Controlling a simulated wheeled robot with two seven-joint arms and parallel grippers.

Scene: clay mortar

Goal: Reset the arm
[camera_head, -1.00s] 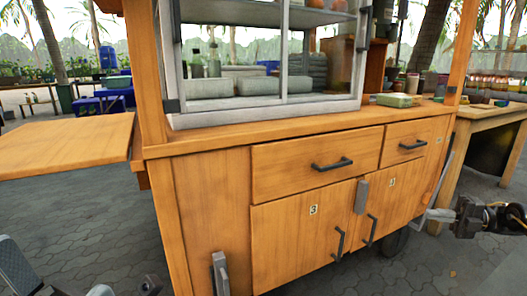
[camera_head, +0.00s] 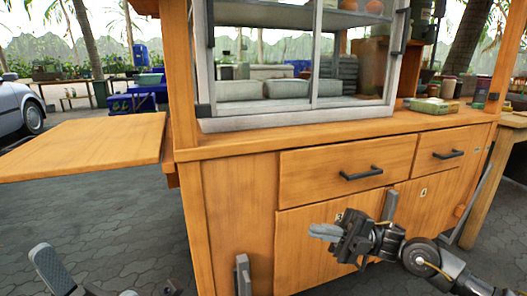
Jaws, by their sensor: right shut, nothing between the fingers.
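My right gripper (camera_head: 326,232) is in the lower right of the head view, in front of the wooden cart's lower doors. My right arm reaches it from the lower right corner, and its grey fingers point left. They are shut with nothing between them. It covers part of the left door and its handle.
The wooden cart (camera_head: 235,190) has drawers, doors, a side shelf (camera_head: 85,148) at left and a glass case (camera_head: 290,112) on top. A green box (camera_head: 434,106) sits on its counter. Another wooden table (camera_head: 490,185) stands at right.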

